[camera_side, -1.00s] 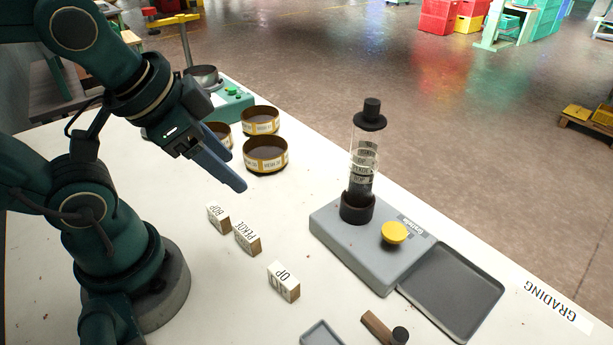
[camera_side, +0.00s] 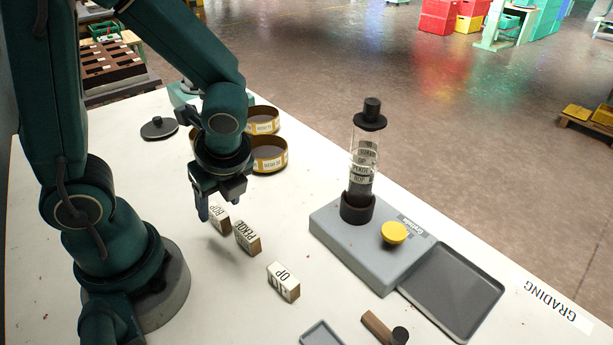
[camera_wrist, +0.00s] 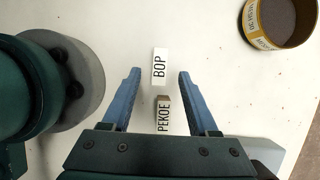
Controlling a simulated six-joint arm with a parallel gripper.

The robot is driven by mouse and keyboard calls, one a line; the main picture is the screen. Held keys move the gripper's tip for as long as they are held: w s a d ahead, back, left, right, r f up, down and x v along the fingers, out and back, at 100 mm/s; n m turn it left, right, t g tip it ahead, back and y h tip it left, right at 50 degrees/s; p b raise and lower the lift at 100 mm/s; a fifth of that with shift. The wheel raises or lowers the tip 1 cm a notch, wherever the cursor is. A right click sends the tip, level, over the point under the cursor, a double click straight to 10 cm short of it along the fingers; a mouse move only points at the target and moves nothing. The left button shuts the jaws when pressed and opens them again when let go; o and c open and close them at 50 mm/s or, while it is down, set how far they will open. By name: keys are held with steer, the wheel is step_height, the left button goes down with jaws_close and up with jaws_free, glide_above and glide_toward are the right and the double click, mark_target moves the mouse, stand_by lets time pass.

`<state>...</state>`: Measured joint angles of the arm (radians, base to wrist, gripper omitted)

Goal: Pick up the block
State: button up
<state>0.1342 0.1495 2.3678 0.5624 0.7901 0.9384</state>
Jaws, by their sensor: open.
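Three small white-topped blocks with brown sides stand in a row on the white table. The BOP block (camera_side: 219,219) is farthest back, the PEKOE block (camera_side: 247,238) is in the middle, and the OP block (camera_side: 283,282) is nearest the front. My gripper (camera_side: 222,212) is open and points down near the BOP block, partly in front of it. In the wrist view the BOP block (camera_wrist: 159,66) lies just ahead of my gripper (camera_wrist: 157,74), centred between the fingertip lines. The PEKOE block (camera_wrist: 163,115) shows between the fingers, closer to the palm. Both fingers look empty.
A grey stand (camera_side: 372,248) with a clear tube and yellow button (camera_side: 394,233) is at right, beside a grey tray (camera_side: 455,290). Round tins (camera_side: 269,158) sit behind the gripper. A black lid (camera_side: 159,127) lies at back left. A wooden-handled tool (camera_side: 383,327) lies in front.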

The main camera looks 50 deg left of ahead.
mark_target(219, 212)
steer(key=shift+x, duration=2.05)
jaws_close()
